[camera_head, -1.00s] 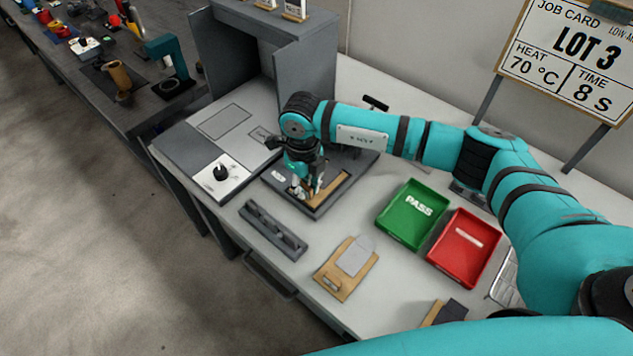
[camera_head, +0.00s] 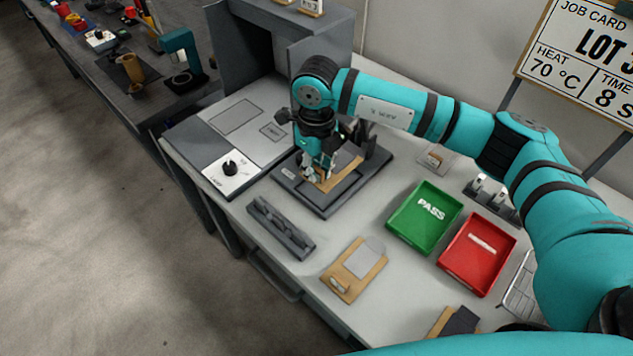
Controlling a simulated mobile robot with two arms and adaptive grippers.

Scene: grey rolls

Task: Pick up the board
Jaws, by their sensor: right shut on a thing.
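A tan board (camera_head: 347,168) is at the dark grey fixture (camera_head: 318,203) on the white bench. My right gripper (camera_head: 318,178) points down over the fixture and is shut on the board's left part. The gripper and wrist hide part of the board, and I cannot tell whether it is clear of the fixture. My left gripper is not in view.
A green PASS tray (camera_head: 424,220) and a red tray (camera_head: 478,252) stand to the right. A slotted grey block (camera_head: 281,228) and another tan board with a grey plate (camera_head: 354,270) lie in front. A grey cabinet (camera_head: 240,45) stands behind.

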